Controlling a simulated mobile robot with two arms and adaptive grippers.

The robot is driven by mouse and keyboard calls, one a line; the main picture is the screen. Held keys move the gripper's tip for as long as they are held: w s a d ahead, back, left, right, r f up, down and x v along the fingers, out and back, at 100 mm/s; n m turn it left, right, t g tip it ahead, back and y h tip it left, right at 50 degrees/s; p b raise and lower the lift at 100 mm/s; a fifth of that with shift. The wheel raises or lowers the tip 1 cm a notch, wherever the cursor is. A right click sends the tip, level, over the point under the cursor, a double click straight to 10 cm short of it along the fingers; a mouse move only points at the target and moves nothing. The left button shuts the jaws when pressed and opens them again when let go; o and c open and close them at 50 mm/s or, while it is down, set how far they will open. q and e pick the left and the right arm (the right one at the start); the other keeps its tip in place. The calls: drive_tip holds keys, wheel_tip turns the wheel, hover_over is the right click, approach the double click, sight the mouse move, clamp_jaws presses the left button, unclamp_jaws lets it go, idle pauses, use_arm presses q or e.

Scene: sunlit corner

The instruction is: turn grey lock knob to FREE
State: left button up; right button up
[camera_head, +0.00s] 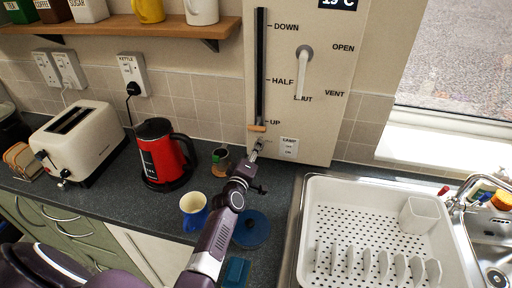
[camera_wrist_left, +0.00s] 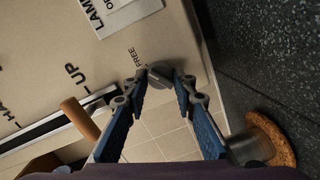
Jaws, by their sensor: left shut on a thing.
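The grey lock knob (camera_wrist_left: 159,84) sits low on the beige panel, close to the printed word FREE in the left wrist view. I cannot tell exactly which way it points. My left gripper (camera_wrist_left: 161,77) has its fingertips on either side of the knob and is shut on it. In the head view, my left gripper (camera_head: 257,151) is at the lower left of the beige panel (camera_head: 325,125) and hides the knob. My right gripper is in neither view.
Above the knob, a slider with a wooden handle (camera_head: 257,128) stands at UP.

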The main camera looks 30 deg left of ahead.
use_arm(q)
drive_tip(key=shift+m, duration=0.6)
drive_tip(key=o, duration=1.2)
drive_tip(key=shift+c, duration=0.2)
drive_tip(key=shift+s, duration=0.1)
drive_tip(key=v, duration=1.2)
